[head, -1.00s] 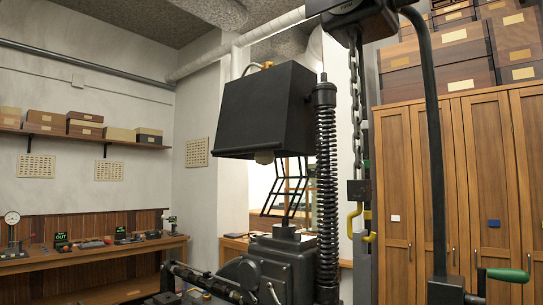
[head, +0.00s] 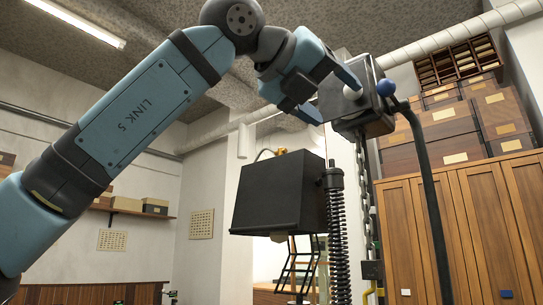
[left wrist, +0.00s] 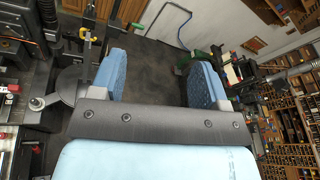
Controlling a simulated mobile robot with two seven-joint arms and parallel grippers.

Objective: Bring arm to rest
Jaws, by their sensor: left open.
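My left arm (head: 135,105) comes in from the left in the head view, raised high near the ceiling. Its gripper (head: 332,98) points down and to the right, with its fingers apart, in front of the black head of the machine (head: 362,98) and close to it in the picture. I cannot tell whether they touch. In the left wrist view both blue fingers (left wrist: 160,72) stand wide apart, with dark floor and nothing held between them. My right gripper is not in view.
Wooden cabinets (head: 465,235) are at the right. Dark floor (left wrist: 155,55) shows in the wrist view.

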